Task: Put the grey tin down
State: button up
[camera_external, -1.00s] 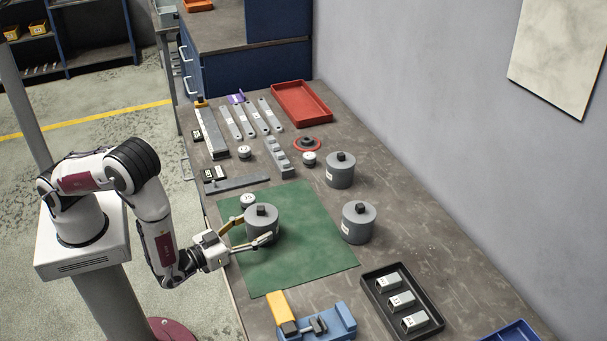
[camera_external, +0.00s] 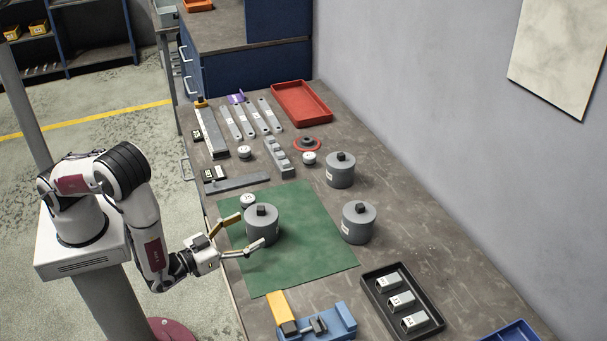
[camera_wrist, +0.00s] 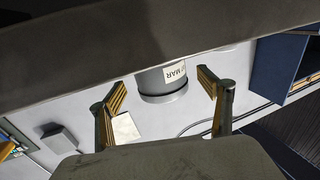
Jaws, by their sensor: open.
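A grey tin (camera_external: 262,227) with a dark square knob on its lid stands upright on the green mat (camera_external: 305,262). Two similar grey tins stand on the bare bench to its right, one at the back (camera_external: 340,172) and one nearer (camera_external: 358,224). My gripper (camera_external: 241,234) is open at the mat's left edge, its fingers apart and pointing toward the tin. In the wrist view a grey tin (camera_wrist: 160,92) with a white label reading "MAR" shows beyond and between the open fingertips (camera_wrist: 162,92). Nothing is held.
A small white-topped round piece (camera_external: 248,201) is just behind the tin. A blue and yellow vise (camera_external: 318,322) and a black tray (camera_external: 378,308) of labelled blocks are at the front. Grey bars, a stepped block (camera_external: 278,157) and a red tray (camera_external: 301,103) lie farther back.

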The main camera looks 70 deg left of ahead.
jog(key=v, duration=0.9)
jog(key=shift+s, duration=0.15)
jog(key=shift+o, duration=0.4)
dwell(0.5)
jog(key=shift+w+a+r, duration=0.35)
jog(key=shift+w+a+r+g+h, duration=0.25)
jog(key=shift+w+r+g, duration=0.45)
jog(key=shift+w, duration=0.45)
jog(key=shift+w+a+r+g+h, duration=0.25)
jog(key=shift+w+r+g, duration=0.3)
jog(key=shift+w+g, duration=0.45)
jog(key=shift+w+a+r+g+h, duration=0.25)
jog(key=shift+w+r+g, duration=0.35)
jog(key=shift+w, duration=0.65)
